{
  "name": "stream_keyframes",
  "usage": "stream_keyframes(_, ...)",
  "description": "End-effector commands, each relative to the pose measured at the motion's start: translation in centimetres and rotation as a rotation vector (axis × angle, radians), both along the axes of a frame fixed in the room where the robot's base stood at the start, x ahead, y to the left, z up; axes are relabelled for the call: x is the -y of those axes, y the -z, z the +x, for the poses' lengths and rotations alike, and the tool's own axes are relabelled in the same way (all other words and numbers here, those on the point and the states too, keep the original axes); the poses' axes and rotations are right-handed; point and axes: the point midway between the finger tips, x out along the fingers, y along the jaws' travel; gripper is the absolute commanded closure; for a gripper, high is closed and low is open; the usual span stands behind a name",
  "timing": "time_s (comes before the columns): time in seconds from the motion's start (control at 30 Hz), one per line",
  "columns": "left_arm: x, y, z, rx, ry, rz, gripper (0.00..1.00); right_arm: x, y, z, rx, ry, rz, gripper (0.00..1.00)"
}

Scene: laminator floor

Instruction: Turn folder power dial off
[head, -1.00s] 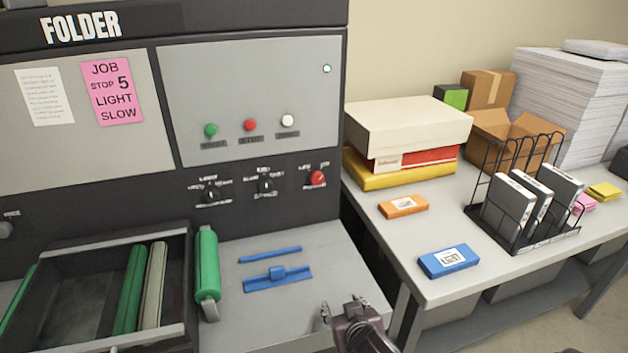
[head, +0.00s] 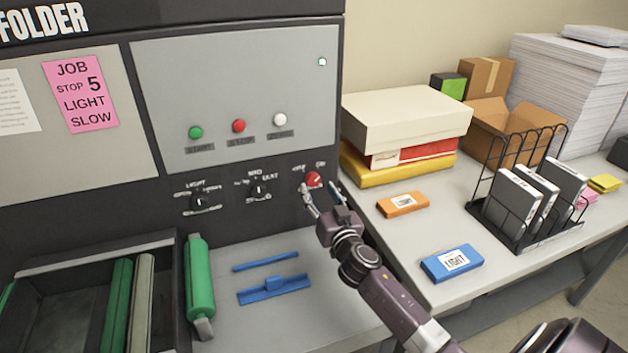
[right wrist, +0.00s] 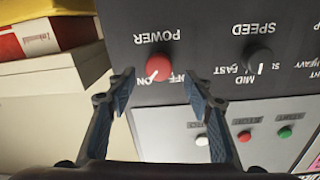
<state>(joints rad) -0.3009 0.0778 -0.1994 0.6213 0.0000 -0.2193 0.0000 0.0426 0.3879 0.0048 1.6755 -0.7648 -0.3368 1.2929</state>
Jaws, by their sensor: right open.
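The red power dial (head: 313,179) is on the dark lower strip of the folder panel, at its right end. In the right wrist view the red dial (right wrist: 158,67) appears upside down under the word POWER, with ON and OFF beside it. A small light mark on its edge appears on the ON side, but I cannot be sure. My right gripper (head: 318,187) is open in front of the dial. Its fingertips (right wrist: 158,76) are spread on either side of the dial in the wrist view; contact cannot be told. My left gripper is not in view.
The speed dial (head: 258,190) and another black dial (head: 199,203) sit to the left. Green, red and white buttons are above. Blue parts (head: 273,289) and a green roller (head: 200,285) lie below. A table (head: 395,255) with boxes stands at the right.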

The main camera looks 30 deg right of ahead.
Motion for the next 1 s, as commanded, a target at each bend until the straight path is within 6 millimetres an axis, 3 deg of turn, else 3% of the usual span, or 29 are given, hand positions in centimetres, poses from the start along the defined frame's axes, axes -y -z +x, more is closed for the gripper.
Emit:
stream_keyframes(0.1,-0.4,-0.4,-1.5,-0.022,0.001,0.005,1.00,0.6,-0.2,1.8,0.000,0.002,0.000,0.53)
stream_keyframes(0.2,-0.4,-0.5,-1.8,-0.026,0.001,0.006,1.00,0.8,-0.1,2.9,0.000,0.001,0.000,0.53)
stream_keyframes(0.5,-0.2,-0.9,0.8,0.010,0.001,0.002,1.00,1.2,0.1,4.2,-0.002,0.001,0.001,0.53)
stream_keyframes(0.7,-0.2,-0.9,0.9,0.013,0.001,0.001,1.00,1.2,0.1,4.2,-0.002,0.001,0.001,0.54)
stream_keyframes(1.0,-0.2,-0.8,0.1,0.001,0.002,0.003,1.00,1.2,0.0,4.2,-0.002,0.002,0.001,0.87)
